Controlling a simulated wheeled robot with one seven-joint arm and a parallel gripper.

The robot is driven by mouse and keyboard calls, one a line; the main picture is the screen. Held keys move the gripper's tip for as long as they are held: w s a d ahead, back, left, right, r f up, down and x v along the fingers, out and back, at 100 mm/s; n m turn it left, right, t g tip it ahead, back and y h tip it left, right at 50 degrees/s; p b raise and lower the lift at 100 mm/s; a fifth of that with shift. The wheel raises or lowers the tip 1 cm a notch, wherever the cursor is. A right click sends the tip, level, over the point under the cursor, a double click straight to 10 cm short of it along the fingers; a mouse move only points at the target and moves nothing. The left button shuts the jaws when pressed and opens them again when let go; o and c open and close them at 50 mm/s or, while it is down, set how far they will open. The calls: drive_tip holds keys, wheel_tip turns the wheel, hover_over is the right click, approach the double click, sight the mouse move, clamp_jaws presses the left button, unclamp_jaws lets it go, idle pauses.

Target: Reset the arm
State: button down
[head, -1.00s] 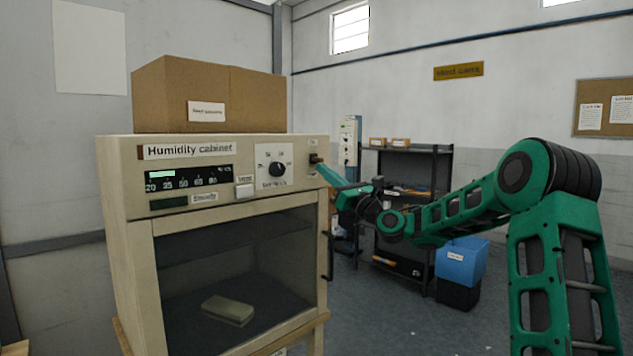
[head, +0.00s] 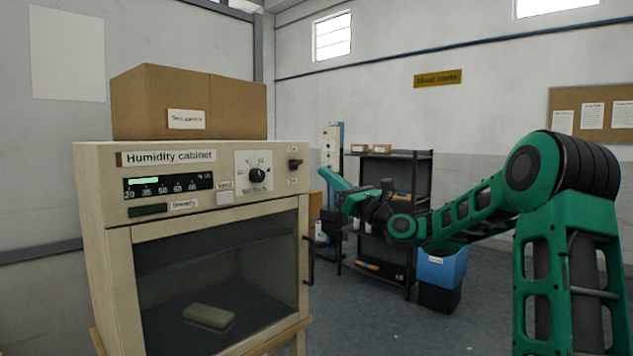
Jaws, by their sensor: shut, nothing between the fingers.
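My gripper (head: 326,179) is at the end of my green arm, just right of the humidity cabinet (head: 90,190) in the head view. It is shut and empty, apart from the cabinet front. The cabinet is beige, with a lit display (head: 166,186), a dial (head: 257,175) and a dark toggle switch (head: 295,164) at the upper right of its panel. Its glass door (head: 218,262) is closed. A pale block-like item (head: 208,316) lies inside on the cabinet floor.
A cardboard box (head: 188,100) stands on top of the cabinet. A black shelf rack (head: 424,190) with small boxes stands behind my arm. A blue bin (head: 442,267) sits on a black one (head: 438,297). The grey floor between is open.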

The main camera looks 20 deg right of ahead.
drive_tip(key=shift+s+d+r, duration=0.1)
drive_tip(key=shift+s+d, duration=0.15)
drive_tip(key=shift+s, duration=0.45)
drive_tip(key=shift+a, duration=0.15)
drive_tip(key=s+a+f+n+g+h, duration=0.1)
drive_tip(key=a+f+n+g, duration=0.2)
drive_tip(key=f+n, duration=0.3)
drive_tip(key=s+a+f+n+g+h, duration=0.1)
drive_tip(key=s+a+f+n+g, duration=0.2)
drive_tip(key=f, duration=0.5)
drive_tip(key=s+d+f+n+g+h, duration=0.2)
drive_tip(key=s+f+n+g+h, duration=0.25)
drive_tip(key=f, duration=0.35)
drive_tip(key=s+d+f+n+g+h, duration=0.1)
drive_tip(key=s+d+f+n+g, duration=0.2)
drive_tip(key=s, duration=1.1)
drive_tip(key=s+d+f+n+g+h, duration=0.1)
drive_tip(key=s+d+f+n+g, duration=0.3)
drive_tip(key=s, duration=1)
drive_tip(key=s+d+f+n+g+h, duration=0.2)
drive_tip(key=s+f, duration=0.3)
drive_tip(key=s, duration=0.9)
drive_tip(key=shift+s+d+f+n+g, duration=0.15)
drive_tip(key=shift+d+n+g, duration=0.6)
drive_tip(key=shift+d+n, duration=0.15)
